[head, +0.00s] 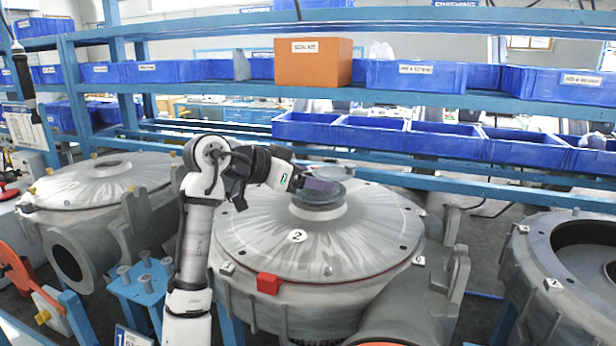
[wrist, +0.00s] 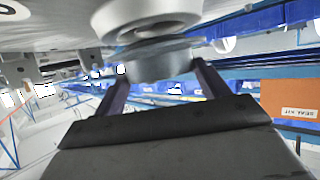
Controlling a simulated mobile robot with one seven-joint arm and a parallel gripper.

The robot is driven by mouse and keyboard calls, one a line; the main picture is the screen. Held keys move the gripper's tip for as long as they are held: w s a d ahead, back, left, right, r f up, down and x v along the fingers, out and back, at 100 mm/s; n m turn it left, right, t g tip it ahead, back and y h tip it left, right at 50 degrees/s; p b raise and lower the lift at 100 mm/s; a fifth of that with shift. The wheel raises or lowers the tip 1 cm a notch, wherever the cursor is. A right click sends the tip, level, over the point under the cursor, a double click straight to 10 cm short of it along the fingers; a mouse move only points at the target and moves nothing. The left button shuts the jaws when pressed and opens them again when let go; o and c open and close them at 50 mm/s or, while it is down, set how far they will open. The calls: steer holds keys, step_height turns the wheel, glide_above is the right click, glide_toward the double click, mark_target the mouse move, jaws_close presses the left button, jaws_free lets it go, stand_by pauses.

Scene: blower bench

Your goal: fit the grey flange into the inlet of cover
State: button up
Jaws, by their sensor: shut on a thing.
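The grey flange (head: 316,197) is a round part with a wider rim, at the raised centre of the middle cover (head: 258,240), which is marked 2. My gripper (head: 319,184) is shut on the flange from the left. In the wrist view, my gripper's two dark fingers (wrist: 160,85) stand on either side of the flange (wrist: 152,66). The round collar of the cover's inlet (wrist: 148,14) shows just beyond it.
A red block (head: 268,283) is on the cover's front rim. Other housings stand at left (head: 95,185) and right (head: 565,262). A blue stand with bolts (head: 145,284) is at front left. Behind are blue bins (head: 415,77) and an orange seal kit box (head: 313,64).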

steer(key=shift+f+b, duration=0.45)
steer(key=shift+f, duration=0.45)
stand_by(1.1)
steer(key=o, duration=1.2)
steer(key=shift+o, duration=0.2)
steer(key=shift+s+a, duration=0.1)
steer(key=b+v, duration=0.4)
steer(key=v, duration=0.9)
steer(key=shift+s+a+r, duration=0.15)
steer(key=shift+s, duration=0.1)
